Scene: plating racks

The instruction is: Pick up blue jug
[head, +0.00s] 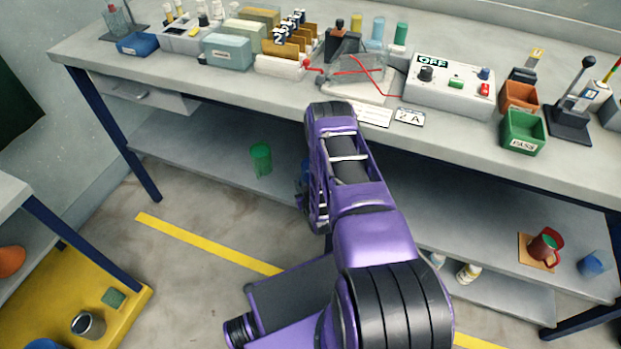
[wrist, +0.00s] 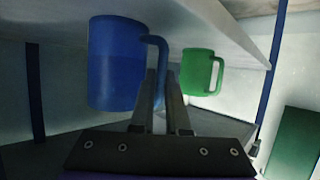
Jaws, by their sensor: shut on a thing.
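The blue jug (wrist: 115,65) is upright in the wrist view, left of centre, with its handle to the right. My gripper (wrist: 163,78) is shut on the handle, with a finger on either side of it. In the head view only a sliver of blue (head: 304,170) shows beside my arm, at the lower shelf; my arm hides the rest of the jug and the gripper. I cannot tell whether the jug's base touches the shelf.
A green mug (wrist: 197,72) stands right of the jug, also seen on the lower shelf (head: 261,158). The workbench top (head: 190,72) is close overhead. A blue table leg (wrist: 277,45) is at right. A red jug (head: 545,246) and another blue vessel (head: 594,264) stand farther right.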

